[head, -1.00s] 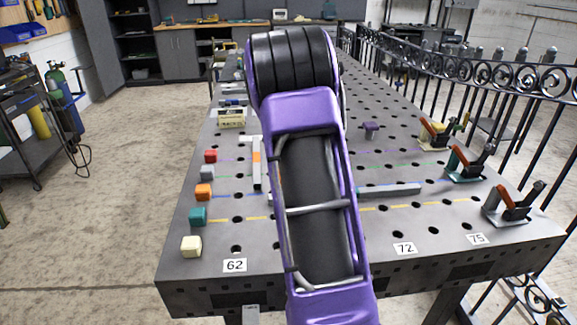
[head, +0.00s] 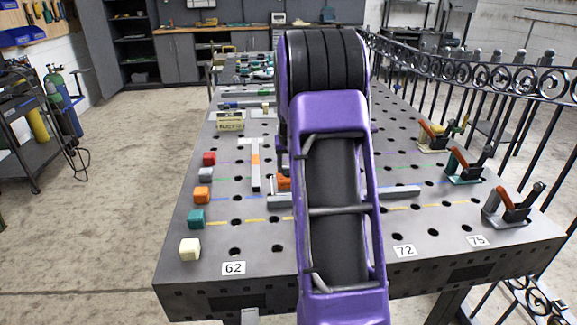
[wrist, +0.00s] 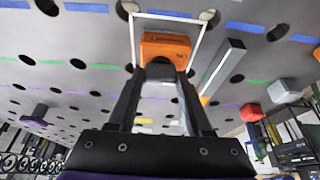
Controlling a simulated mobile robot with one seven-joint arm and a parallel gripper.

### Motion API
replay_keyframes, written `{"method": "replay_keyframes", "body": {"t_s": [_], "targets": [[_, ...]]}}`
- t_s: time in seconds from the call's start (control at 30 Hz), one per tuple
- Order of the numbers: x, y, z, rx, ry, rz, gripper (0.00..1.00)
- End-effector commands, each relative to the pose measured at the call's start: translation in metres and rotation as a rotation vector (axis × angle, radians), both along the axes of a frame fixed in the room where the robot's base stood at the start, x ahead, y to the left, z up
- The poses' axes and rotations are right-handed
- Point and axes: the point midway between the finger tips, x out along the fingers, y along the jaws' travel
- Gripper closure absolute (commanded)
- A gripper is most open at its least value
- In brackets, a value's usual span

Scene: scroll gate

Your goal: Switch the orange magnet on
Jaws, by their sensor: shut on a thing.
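In the head view, part of the magnet (head: 284,183) shows just left of my purple arm, which hides the rest and my fingers. I cannot tell from these frames which way the magnet's switch is set.
A thin bar (head: 255,170) lies left of the magnet. Several coloured cubes (head: 203,194) line the table's left edge. A flat grey bar (head: 400,192) lies right of my arm. Several toggle clamps (head: 466,167) stand along the right edge, before an iron fence (head: 500,80).

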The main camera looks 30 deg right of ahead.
Motion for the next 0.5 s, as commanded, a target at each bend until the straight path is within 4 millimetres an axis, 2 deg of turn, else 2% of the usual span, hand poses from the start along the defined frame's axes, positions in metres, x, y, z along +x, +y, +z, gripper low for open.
{"method": "replay_keyframes", "body": {"t_s": [0.03,0.07,0.2,0.23,0.5], "targets": [[-0.0008,0.001,-0.0014,0.003,0.004,0.001,1.0],[-0.0008,0.001,-0.0014,0.002,0.005,0.001,0.48],[-0.0005,0.0008,-0.0012,0.001,0.004,0.001,0.23],[-0.0005,0.0008,-0.0011,0.001,0.003,0.001,0.2],[-0.0003,0.0004,0.0,0.0,0.001,0.0,0.2]]}}
